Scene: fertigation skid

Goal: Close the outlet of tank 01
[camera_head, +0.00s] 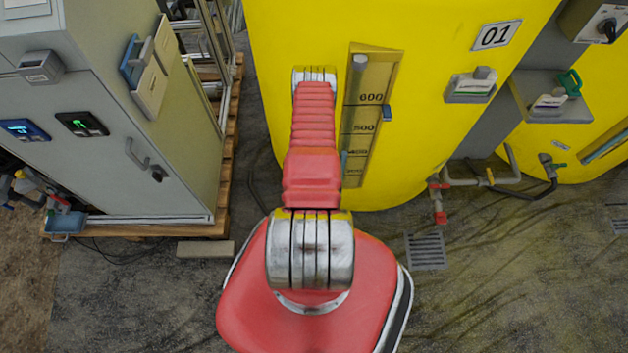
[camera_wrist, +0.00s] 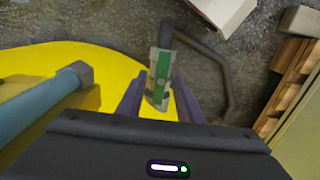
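Tank 01 is the big yellow tank (camera_head: 430,110) with the label 01 (camera_head: 496,35). Its outlet pipework (camera_head: 485,181) leaves low on the right side, with a red handle (camera_head: 439,185) and a red piece (camera_head: 440,216) below it. Whether the valve is open or shut is too small to tell. My gripper is hidden behind my arm in the head view. In the wrist view my gripper (camera_wrist: 160,88) has its dark fingers on both sides of a green-and-white piece (camera_wrist: 161,78), seemingly touching it. A dark bent rod or hose (camera_wrist: 222,65) joins its far end.
A grey cabinet (camera_head: 95,175) on a wooden pallet (camera_head: 228,165) stands left. A level gauge (camera_head: 368,115) is on the tank front, behind my arm. A floor drain (camera_head: 425,251) lies below the outlet. The floor (camera_head: 520,290) at lower right is clear.

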